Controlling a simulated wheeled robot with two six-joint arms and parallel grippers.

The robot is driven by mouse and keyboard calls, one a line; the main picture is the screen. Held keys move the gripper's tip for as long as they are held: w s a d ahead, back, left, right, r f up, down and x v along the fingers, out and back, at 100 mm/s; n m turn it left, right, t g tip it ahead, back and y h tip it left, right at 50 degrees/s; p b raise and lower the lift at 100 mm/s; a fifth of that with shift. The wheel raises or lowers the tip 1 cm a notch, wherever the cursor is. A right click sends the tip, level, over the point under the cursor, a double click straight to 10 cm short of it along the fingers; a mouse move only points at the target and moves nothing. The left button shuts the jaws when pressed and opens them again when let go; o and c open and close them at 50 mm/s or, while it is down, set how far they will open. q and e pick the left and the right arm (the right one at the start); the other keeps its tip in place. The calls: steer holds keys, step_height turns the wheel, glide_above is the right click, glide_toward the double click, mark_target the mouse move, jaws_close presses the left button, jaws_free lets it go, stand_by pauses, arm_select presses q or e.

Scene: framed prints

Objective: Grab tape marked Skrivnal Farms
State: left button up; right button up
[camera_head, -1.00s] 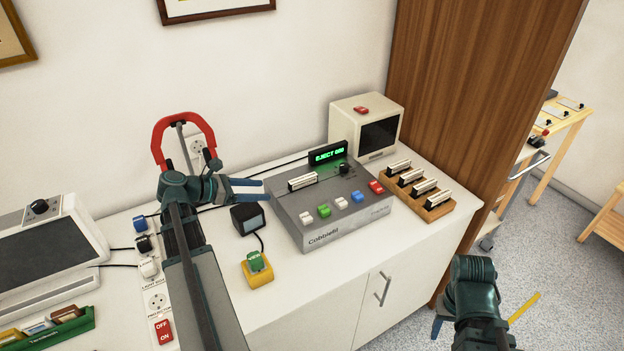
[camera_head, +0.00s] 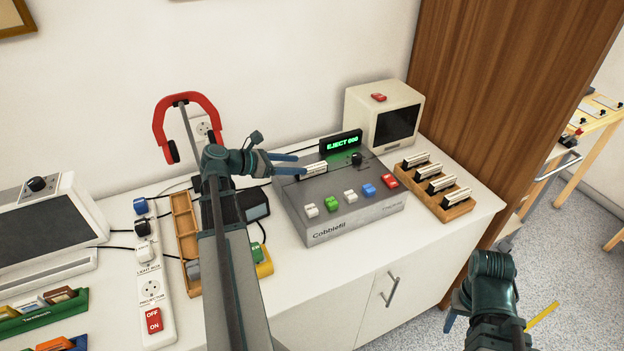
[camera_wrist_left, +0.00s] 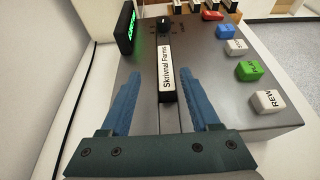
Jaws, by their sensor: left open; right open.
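The tape marked Skrivnal Farms (camera_wrist_left: 167,72) stands in the slot on top of the grey Cobblefil deck (camera_head: 350,222); its white label edge also shows in the head view (camera_head: 315,169). The deck's green display (camera_head: 342,144) reads EJECT and a number partly unclear. My left gripper (camera_wrist_left: 162,88) is open, its blue fingers on either side of the near end of the tape, with a gap on each side. In the head view my left gripper (camera_head: 300,163) reaches the tape from the left. My right gripper (camera_head: 452,318) is open and empty in front of the cabinet, partly hidden by its arm.
A wooden rack (camera_head: 443,205) of several tapes stands right of the deck, with a beige monitor (camera_head: 365,115) behind. Left are a narrow wooden tray (camera_head: 183,216), a power strip (camera_head: 151,285), a screen unit (camera_head: 40,230) and red headphones (camera_head: 187,97). The front counter strip is clear.

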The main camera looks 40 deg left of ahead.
mark_target(312, 166)
arm_select(q)
steer(key=shift+w+d+f, duration=0.3)
steer(key=shift+w, duration=0.3)
steer(key=b+x, duration=0.1)
steer(key=x, duration=0.1)
steer(key=b+x, duration=0.1)
steer(key=x, duration=0.1)
steer(key=shift+d+f, duration=0.1)
steer(key=shift+d, duration=0.4)
steer(key=shift+w+d, duration=0.15)
steer(key=shift+w, duration=0.2)
jaws_close()
